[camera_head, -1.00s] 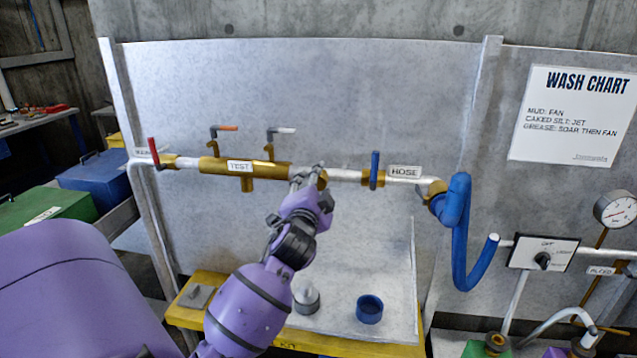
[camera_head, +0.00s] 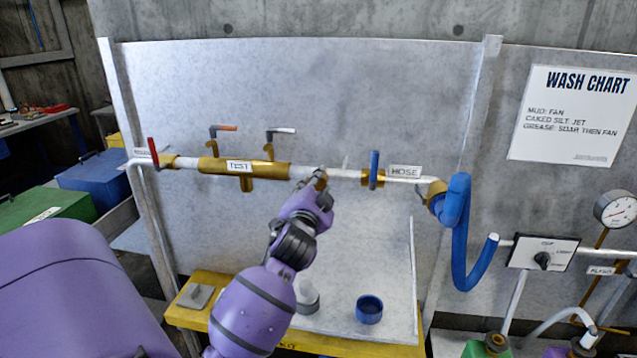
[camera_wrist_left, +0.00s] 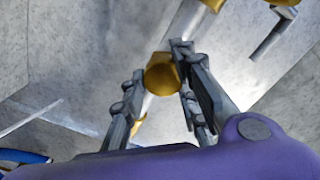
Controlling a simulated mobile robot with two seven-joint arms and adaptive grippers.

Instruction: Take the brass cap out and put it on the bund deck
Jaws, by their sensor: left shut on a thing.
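The brass cap (camera_wrist_left: 162,75) is a round, faceted gold piece between the two fingers of my left gripper (camera_wrist_left: 158,80) in the wrist view. The gripper is shut on it. In the head view my left gripper (camera_head: 318,179) is in front of the pipe, between the TEST and HOSE labels, and mostly hides the cap. I cannot tell whether the cap touches the pipe. The bund deck (camera_head: 345,325) is the pale surface with a yellow edge below the pipe. My right gripper is not in view.
A blue cup (camera_head: 369,310) and a grey cylinder (camera_head: 307,297), partly behind my arm, stand on the deck. A grey plate (camera_head: 195,296) lies at its left. The pipe carries a blue-handled valve (camera_head: 375,170) and a brass manifold (camera_head: 215,165). A blue hose (camera_head: 460,235) hangs at right.

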